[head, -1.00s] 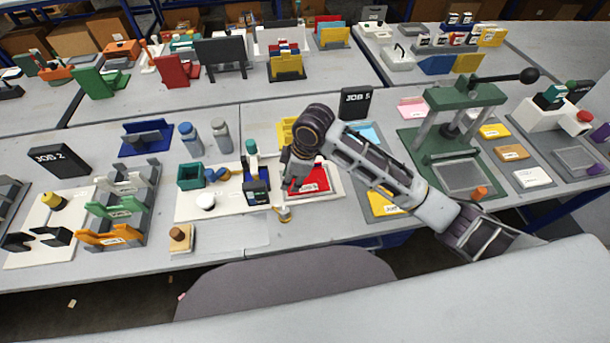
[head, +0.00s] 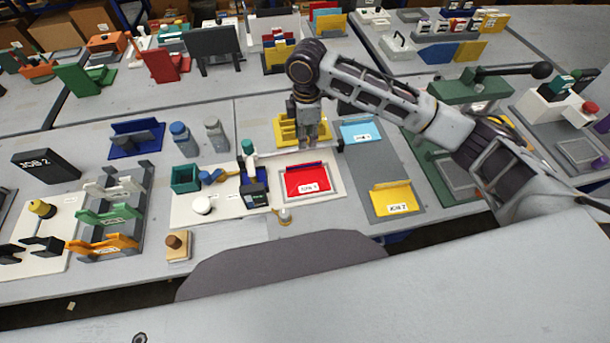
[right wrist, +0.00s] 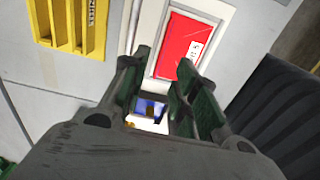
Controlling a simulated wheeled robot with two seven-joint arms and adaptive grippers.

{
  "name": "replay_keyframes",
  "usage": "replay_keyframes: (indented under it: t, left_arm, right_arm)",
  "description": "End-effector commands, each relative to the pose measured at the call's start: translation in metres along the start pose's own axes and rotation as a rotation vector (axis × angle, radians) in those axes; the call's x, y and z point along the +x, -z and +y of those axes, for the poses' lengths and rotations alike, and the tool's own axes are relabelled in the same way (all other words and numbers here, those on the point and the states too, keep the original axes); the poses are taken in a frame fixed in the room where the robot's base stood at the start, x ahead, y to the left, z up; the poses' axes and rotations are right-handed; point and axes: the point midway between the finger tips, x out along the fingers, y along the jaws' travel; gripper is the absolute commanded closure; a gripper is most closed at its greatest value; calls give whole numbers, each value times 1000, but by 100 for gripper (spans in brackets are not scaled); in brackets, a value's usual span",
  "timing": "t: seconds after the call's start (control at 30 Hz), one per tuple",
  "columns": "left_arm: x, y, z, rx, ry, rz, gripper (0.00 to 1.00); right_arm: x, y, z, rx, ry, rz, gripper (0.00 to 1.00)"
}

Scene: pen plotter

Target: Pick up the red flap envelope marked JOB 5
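The red envelope (head: 306,181) lies flat in a white-framed tray (head: 340,193) on the near table. Its white label is too small to read surely. My right gripper (head: 312,142) hangs beyond the red envelope, in front of the yellow slotted rack (head: 284,129), apart from the envelope. In the right wrist view, the two green-lined fingers (right wrist: 163,68) stand apart with nothing held between them. The red envelope (right wrist: 178,45) shows just past the fingertips there, and the yellow rack (right wrist: 66,22) at upper left. My left gripper is not in view.
A blue envelope (head: 361,131) and a yellow JOB 2 envelope (head: 392,198) lie on a grey mat (head: 375,164) to the right. A small plotter-like device (head: 254,194) stands close left of the red envelope. A green press (head: 470,92) stands at right.

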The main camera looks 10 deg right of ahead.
Motion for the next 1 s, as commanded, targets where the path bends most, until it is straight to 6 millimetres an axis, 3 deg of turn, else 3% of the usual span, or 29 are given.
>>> replay_keyframes:
  t: [0.57, 1.0]
  left_arm:
    - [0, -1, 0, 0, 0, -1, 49]
    - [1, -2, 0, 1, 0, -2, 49]
  right_arm:
    - [4, -2, 1, -3, 5, -6, 71]
    - [55, -3, 0, -3, 5, -7, 71]
